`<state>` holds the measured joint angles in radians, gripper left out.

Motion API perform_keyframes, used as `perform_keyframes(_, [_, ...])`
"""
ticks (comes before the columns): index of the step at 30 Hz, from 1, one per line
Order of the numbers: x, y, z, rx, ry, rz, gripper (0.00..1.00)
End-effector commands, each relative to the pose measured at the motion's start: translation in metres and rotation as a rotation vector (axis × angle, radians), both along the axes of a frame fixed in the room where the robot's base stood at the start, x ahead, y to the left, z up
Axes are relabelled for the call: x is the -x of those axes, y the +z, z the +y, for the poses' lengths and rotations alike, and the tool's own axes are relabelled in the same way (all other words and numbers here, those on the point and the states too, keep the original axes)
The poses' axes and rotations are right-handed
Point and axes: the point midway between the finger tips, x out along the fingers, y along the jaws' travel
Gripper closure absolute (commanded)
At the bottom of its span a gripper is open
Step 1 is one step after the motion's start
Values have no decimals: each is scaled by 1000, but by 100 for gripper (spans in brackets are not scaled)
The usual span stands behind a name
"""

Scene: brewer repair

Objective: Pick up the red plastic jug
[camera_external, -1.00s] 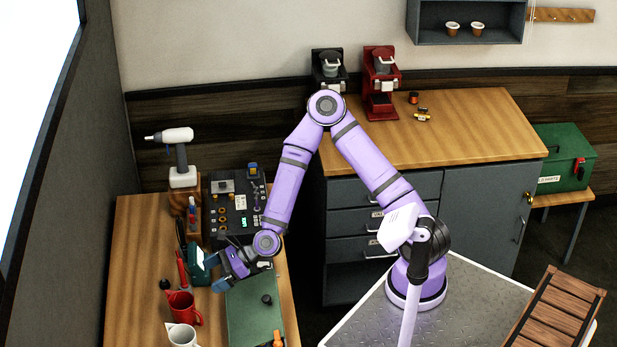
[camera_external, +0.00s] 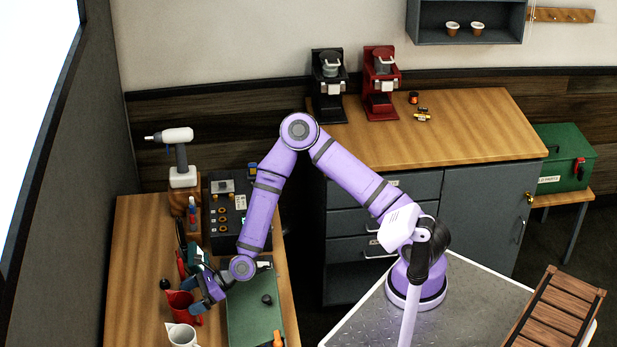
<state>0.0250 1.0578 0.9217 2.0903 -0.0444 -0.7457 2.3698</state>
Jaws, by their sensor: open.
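The red plastic jug (camera_external: 181,305) stands upright on the wooden workbench (camera_external: 140,260) at the lower left. My gripper (camera_external: 198,292) is open at the jug's upper right side, and its blue fingers hide part of the jug. I cannot tell whether a finger touches the jug or whether the jug's handle lies between the fingers.
A white jug (camera_external: 183,336) stands close in front of the red one. A green mat (camera_external: 253,312) with a small dark knob lies to the right. A cordless drill (camera_external: 178,158) and a dark control panel (camera_external: 226,212) stand farther back. The bench's left side is mostly clear.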

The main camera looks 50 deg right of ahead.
Motion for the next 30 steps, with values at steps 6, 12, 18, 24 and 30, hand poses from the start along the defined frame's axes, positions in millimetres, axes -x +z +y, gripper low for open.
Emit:
perform_keyframes(6, [-11, -9, 17, 0, 0, 0, 0])
perform_keyframes(12, [-12, -9, 19, 0, -1, 0, 0])
perform_keyframes(18, [-12, -9, 19, 0, 0, 0, 30])
perform_keyframes(24, [-12, -9, 19, 0, 0, 0, 57])
perform_keyframes(30, [-12, -6, 18, -1, -1, -1, 57])
